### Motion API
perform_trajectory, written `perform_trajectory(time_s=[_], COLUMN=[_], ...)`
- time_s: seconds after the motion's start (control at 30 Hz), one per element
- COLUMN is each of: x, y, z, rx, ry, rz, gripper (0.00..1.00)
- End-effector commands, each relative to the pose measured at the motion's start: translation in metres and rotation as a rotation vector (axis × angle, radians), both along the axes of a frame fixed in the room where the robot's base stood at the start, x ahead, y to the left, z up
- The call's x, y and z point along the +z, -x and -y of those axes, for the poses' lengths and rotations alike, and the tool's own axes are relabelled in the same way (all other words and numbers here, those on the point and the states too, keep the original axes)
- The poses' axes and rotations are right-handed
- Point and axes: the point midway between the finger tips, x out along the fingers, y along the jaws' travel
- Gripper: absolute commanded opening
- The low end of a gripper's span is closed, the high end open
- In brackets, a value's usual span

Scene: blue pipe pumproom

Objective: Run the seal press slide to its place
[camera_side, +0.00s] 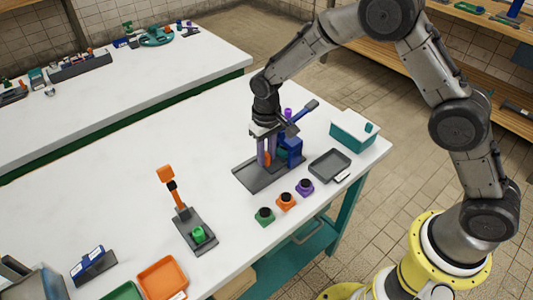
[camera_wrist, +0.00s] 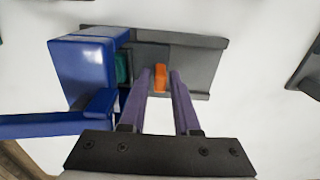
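The seal press has a dark grey base plate (camera_side: 262,178) and a blue body (camera_side: 290,152) with a lever slanting up at the right. In the wrist view the blue body (camera_wrist: 82,70) stands left of the grey base (camera_wrist: 190,66). An orange upright piece (camera_wrist: 160,77), seemingly the slide's grip, stands on the base. My gripper (camera_side: 266,163) points down over the base. Its two purple fingers (camera_wrist: 160,82) are apart, one on each side of the orange piece, with narrow gaps seeming to show. Contact low down cannot be made out.
A teal-and-white box (camera_side: 354,132) and a grey tray (camera_side: 330,166) stand right of the press. Green, orange and purple pieces with black tops (camera_side: 285,201) lie in front. A fixture with an orange lever (camera_side: 195,232) stands left. White table is clear behind the press.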

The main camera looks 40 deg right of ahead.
Motion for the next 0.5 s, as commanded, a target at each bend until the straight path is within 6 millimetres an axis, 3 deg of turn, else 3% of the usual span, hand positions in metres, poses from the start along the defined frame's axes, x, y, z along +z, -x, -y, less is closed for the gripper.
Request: perform_trajectory(time_s=[0.2, 0.37, 0.5], x=[-0.0005, -0.0003, -0.0001], y=[0.0002, 0.0001, 0.0000], z=[0.0000, 0.0000, 0.0000], rx=[0.000, 0.000, 0.000], ry=[0.000, 0.000, 0.000], rz=[-0.001, -0.001, 0.000], gripper=[0.30, 0.03, 0.00])
